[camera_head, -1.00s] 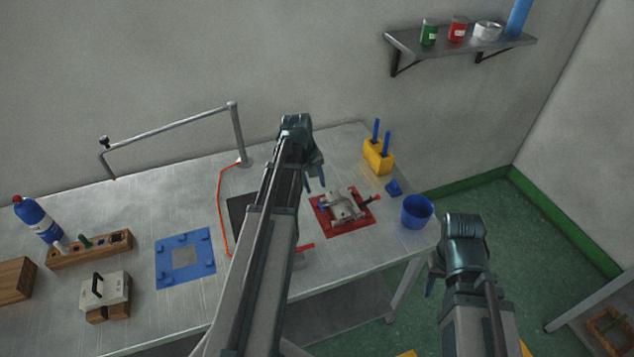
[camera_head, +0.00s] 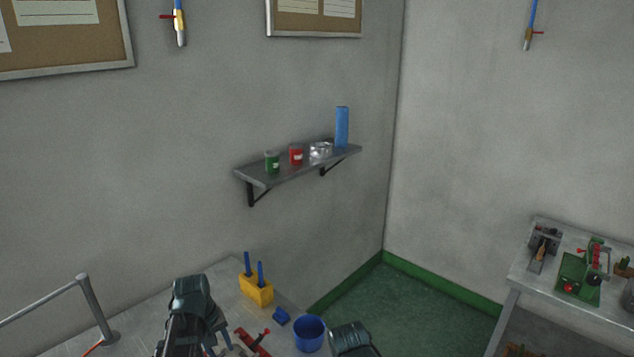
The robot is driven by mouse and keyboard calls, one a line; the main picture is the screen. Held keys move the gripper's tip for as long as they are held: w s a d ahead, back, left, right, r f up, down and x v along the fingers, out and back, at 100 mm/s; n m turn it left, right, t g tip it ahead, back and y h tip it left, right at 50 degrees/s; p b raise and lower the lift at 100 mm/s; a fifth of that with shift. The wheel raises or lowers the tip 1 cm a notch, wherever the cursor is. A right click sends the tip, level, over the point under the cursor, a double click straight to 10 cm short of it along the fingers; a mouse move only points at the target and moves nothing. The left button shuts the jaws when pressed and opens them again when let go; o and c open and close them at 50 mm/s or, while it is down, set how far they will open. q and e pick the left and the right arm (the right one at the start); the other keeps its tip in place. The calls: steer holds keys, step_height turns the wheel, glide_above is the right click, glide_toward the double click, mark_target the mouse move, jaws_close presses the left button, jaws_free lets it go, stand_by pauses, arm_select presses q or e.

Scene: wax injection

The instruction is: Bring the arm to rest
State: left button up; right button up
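My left gripper (camera_head: 207,346) shows at the bottom of the head view, over the grey metal table (camera_head: 140,318). Its fingers are partly cut off by the lower edge, so their opening cannot be told. Only the top of my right arm's wrist shows at the bottom edge, to the right of the blue cup (camera_head: 310,334); its fingers are out of the picture. Part of a grey and red clamp-like device (camera_head: 252,342) shows beside my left gripper.
A yellow block (camera_head: 256,290) with blue-handled tools and a small blue piece (camera_head: 281,317) stand near the table's back right. A metal post (camera_head: 97,310) rises at left. A wall shelf (camera_head: 300,168) holds cans. Another bench (camera_head: 570,300) stands right, with green floor (camera_head: 400,315) between.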

arm_select(q)
steer(key=s+d+f+m+y+b, duration=0.1)
steer(key=s+d+m, duration=0.4)
steer(key=d, duration=0.6)
steer(key=s+d+f+m+g+y+b, duration=0.1)
steer(key=s+d+f+m+b, duration=0.1)
steer(key=s+d+m, duration=0.4)
steer(key=s+d+f, duration=0.1)
steer(key=s+d, duration=0.1)
steer(key=d, duration=0.3)
steer(key=shift+s, duration=0.4)
stand_by(1.4)
